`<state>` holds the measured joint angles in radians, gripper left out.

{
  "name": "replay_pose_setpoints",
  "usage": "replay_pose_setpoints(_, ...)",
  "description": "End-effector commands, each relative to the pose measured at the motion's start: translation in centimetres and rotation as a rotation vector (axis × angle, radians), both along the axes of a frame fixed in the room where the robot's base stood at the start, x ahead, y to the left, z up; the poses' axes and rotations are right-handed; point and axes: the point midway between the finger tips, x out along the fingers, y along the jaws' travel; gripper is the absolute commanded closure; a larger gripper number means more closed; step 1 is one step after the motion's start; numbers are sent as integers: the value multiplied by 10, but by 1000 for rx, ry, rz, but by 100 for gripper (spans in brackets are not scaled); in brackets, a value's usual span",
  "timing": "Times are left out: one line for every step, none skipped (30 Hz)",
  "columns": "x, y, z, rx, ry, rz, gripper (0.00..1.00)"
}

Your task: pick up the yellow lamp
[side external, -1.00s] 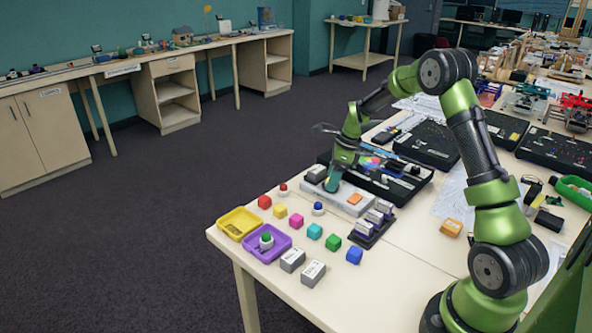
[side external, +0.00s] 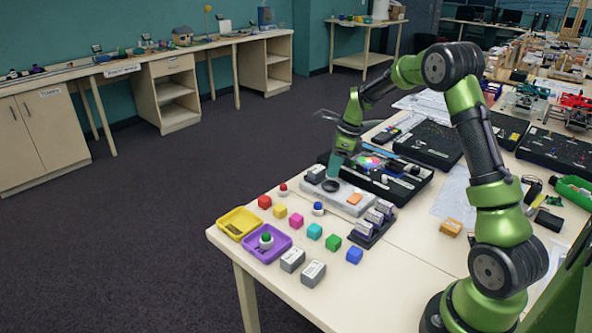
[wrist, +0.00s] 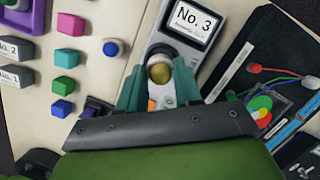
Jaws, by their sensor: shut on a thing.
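The yellow lamp (wrist: 159,71) is a small dull-gold dome seen in the wrist view between the two teal fingers of my gripper (wrist: 158,80), which is shut on it. In the side view my gripper (side external: 334,168) is above a pale grey box (side external: 343,198), and the lamp is hidden by the fingers. A round dark socket (side external: 331,186) on the box shows below the fingertips. In the wrist view the dark ring of the socket (wrist: 160,50) shows just beyond the lamp. The box carries a "No. 3" display (wrist: 193,20).
Several coloured cubes (side external: 314,231) and red and blue knobs lie left of the box. A yellow tray (side external: 222,231) and a purple tray (side external: 250,243) stand at the table's left corner. A holder of cells (side external: 362,238) is close right. A black board (side external: 415,189) with wires lies behind.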

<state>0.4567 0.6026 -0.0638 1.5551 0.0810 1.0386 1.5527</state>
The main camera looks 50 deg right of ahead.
Motion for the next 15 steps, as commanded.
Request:
replay_pose_setpoints(-9, 4, 1, 1, 2, 1, 100)
replay_pose_setpoints(-15, 7, 1, 1, 2, 1, 100)
replay_pose_setpoints(-23, 10, 2, 0, 2, -1, 100)
replay_pose_setpoints(-29, 13, 2, 1, 2, 0, 100)
replay_pose_setpoints(-36, 16, 3, 0, 1, 0, 100)
replay_pose_setpoints(-46, 20, 4, 0, 1, 0, 100)
replay_pose_setpoints(-53, 23, 5, 2, 1, 0, 100)
replay_pose_setpoints(-61, 26, 6, 1, 1, 0, 100)
replay_pose_setpoints(-70, 31, 7, 2, 1, 1, 100)
replay_pose_setpoints(-78, 34, 7, 1, 1, 0, 100)
replay_pose_setpoints(-85, 37, 8, 1, -1, 0, 100)
replay_pose_setpoints(-94, 41, 9, 1, 1, 0, 100)
replay_pose_setpoints(-100, 44, 9, 1, 1, 0, 100)
replay_pose_setpoints(-106, 46, 10, 0, 0, 0, 100)
replay_pose_setpoints(-114, 49, 11, 0, 0, 0, 100)
